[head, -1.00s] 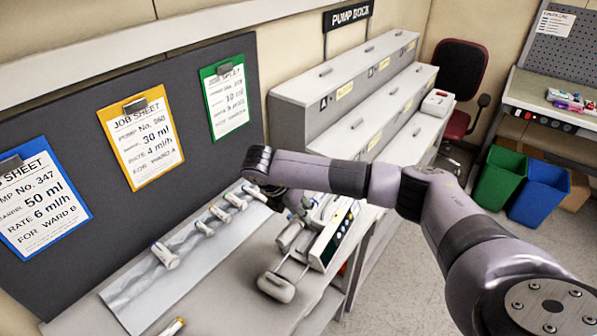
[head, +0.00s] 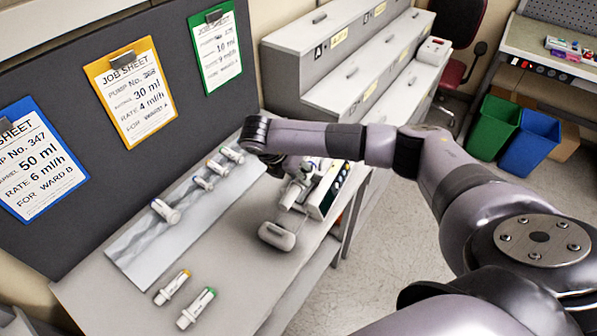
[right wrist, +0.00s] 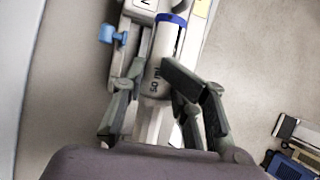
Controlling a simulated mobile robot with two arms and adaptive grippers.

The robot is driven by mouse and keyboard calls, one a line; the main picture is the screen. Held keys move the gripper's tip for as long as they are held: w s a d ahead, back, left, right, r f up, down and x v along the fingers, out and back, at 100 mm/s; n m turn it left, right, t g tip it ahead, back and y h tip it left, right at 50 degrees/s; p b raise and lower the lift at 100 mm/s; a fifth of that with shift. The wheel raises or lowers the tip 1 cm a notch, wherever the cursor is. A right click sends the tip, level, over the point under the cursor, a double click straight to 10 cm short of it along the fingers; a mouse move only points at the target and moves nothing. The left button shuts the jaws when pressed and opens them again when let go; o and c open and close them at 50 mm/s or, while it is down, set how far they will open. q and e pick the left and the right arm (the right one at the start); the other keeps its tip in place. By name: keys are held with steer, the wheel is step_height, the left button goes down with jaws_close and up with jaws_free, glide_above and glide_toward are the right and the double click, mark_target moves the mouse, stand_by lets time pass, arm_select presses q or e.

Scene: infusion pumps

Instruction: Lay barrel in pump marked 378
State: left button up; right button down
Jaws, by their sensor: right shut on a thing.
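My right gripper (right wrist: 160,85) is shut on a clear barrel (right wrist: 157,88) marked 50 ml, with a blue band at its far end. The barrel lies along the top of a pale pump (right wrist: 143,18). I cannot tell whether it touches the pump. In the head view the pump (head: 327,192) stands on the bench under my right wrist, with the right gripper (head: 291,194) at its left side, partly hidden by the arm. The pump's number is not readable; only part of a letter shows in the wrist view. My left gripper is not in view.
A grey mat (head: 140,247) holds several barrels. A yellow-banded syringe (head: 172,287) and a green-banded syringe (head: 197,308) lie at the bench front. Job sheets hang behind; the blue one (head: 38,165) reads 347, 50 ml. The pump dock (head: 330,55) stands beyond.

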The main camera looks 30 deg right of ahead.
steer(key=shift+f+b, duration=0.85)
steer(key=shift+f, duration=0.6)
steer(key=shift+f+b, duration=1.4)
steer(key=shift+f, duration=0.05)
steer(key=shift+f+b, duration=0.15)
steer(key=shift+b, duration=0.3)
steer(key=c, duration=1.6)
jaws_free()
steer(key=shift+o, duration=0.2)
steer(key=shift+r, duration=0.2)
